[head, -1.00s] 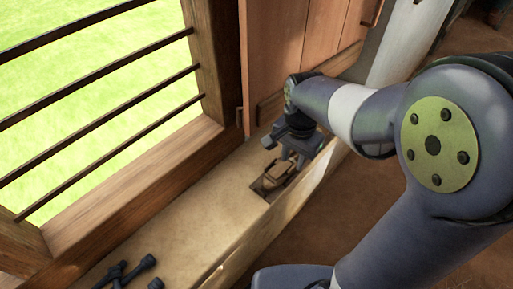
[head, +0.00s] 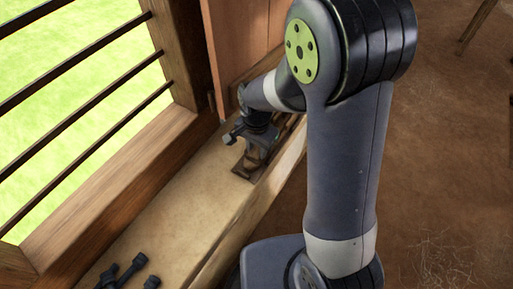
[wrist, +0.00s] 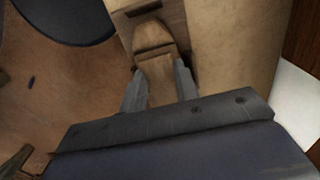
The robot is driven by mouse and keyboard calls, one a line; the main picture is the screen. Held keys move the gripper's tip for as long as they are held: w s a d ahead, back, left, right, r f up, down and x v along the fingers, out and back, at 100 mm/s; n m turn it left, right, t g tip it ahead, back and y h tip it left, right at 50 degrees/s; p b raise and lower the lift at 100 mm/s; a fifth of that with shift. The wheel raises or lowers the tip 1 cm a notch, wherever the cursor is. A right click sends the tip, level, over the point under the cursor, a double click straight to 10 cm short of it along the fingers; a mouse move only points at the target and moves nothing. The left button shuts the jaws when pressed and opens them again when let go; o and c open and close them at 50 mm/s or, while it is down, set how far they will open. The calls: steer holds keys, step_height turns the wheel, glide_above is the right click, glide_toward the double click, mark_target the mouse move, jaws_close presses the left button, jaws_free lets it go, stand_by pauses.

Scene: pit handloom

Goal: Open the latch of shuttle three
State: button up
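A brown wooden piece (head: 249,162), which looks like the shuttle, sits in a dark-edged recess in the pale ledge (head: 182,198). Which shuttle it is, I cannot tell. My gripper (head: 256,156) is down over it and hides part of it. In the wrist view, the wooden piece (wrist: 153,40) runs between the two grey fingers of my gripper (wrist: 159,80), one finger on each side. The fingers look close against its sides, but whether they press on it is unclear. No latch can be made out clearly.
A barred window (head: 85,110) with a wooden frame lies along the left of the ledge. A wooden panel (head: 236,40) stands behind my gripper. Several dark rod-like pieces (head: 128,268) lie at the near end of the ledge. The brown floor (head: 440,150) is open on the right.

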steer(key=shift+f, duration=0.1)
steer(key=shift+c, duration=0.4)
jaws_close()
steer(key=shift+n, duration=0.3)
steer(key=n, duration=1.1)
steer(key=shift+n, duration=0.4)
steer(key=n, duration=0.5)
steer(key=shift+n, duration=0.4)
